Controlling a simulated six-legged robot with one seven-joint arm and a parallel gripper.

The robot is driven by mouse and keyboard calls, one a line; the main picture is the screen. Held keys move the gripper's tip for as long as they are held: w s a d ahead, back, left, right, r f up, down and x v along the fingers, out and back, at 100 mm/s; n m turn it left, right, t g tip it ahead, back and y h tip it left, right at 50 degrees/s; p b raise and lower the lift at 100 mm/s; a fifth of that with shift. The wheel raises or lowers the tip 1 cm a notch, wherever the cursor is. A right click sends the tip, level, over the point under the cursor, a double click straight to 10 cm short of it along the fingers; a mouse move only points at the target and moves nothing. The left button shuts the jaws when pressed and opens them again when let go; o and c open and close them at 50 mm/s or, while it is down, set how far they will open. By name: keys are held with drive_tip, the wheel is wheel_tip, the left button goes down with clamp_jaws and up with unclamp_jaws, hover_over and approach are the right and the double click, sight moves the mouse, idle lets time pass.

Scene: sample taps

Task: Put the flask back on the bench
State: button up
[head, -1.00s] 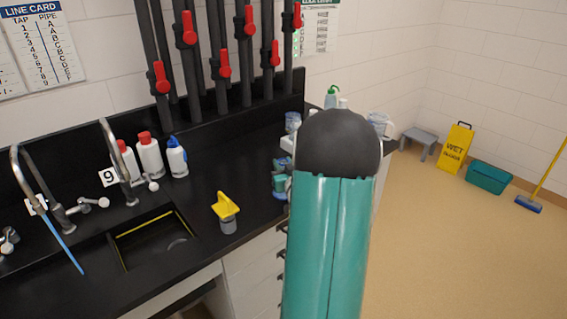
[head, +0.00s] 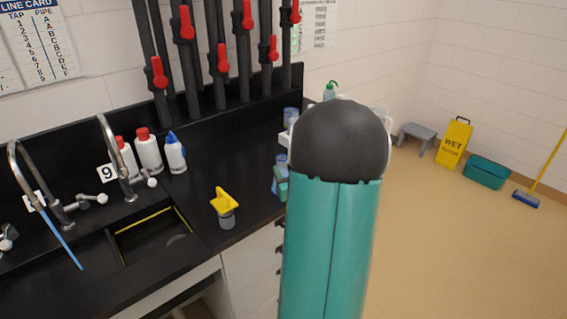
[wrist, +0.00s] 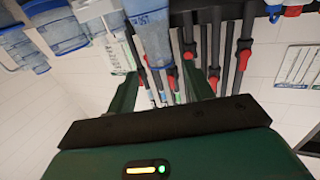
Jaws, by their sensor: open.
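My gripper (wrist: 162,80) is open in the wrist view, with its two green fingers apart and nothing seen held between them. The wrist picture looks upside down. A clear blue bottle with a printed label (wrist: 150,35) shows beyond the fingers; I cannot tell whether it is the flask. In the head view, a small grey vessel with a yellow top (head: 224,208) stands upright on the black bench (head: 222,178), right of the sink. I cannot tell whether this is the flask. My arm hides the right end of the bench and most of my gripper.
White bottles with red caps (head: 149,150) and a blue-capped bottle (head: 175,153) stand at the back of the bench. Dark pipes with red taps (head: 187,22) rise behind. The sink (head: 150,237) is front left. A yellow wet-floor sign (head: 454,143) stands on the floor at right.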

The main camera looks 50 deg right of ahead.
drive_tip(key=v, duration=0.6)
drive_tip(key=w+a+r+n+g+y, duration=0.2)
drive_tip(key=w+a+r+y, duration=0.15)
drive_tip(key=a, duration=0.75)
drive_tip(key=w+a+r+n+g+y, duration=0.1)
drive_tip(key=w+a+r+g+y, duration=0.3)
drive_tip(key=a, duration=0.6)
drive_tip(key=s+a+n+g+y, duration=0.1)
drive_tip(key=s+a, duration=0.3)
drive_tip(key=a, duration=0.3)
drive_tip(key=s+a+n+g+y, duration=0.1)
drive_tip(key=s+a, duration=0.2)
drive_tip(key=a, duration=0.4)
drive_tip(key=s+a+r+n+g+y, duration=0.1)
drive_tip(key=s+a+n, duration=0.1)
drive_tip(key=s+a, duration=0.2)
drive_tip(key=a, duration=0.3)
drive_tip(key=shift+s, duration=0.35)
drive_tip(key=shift+d, duration=0.1)
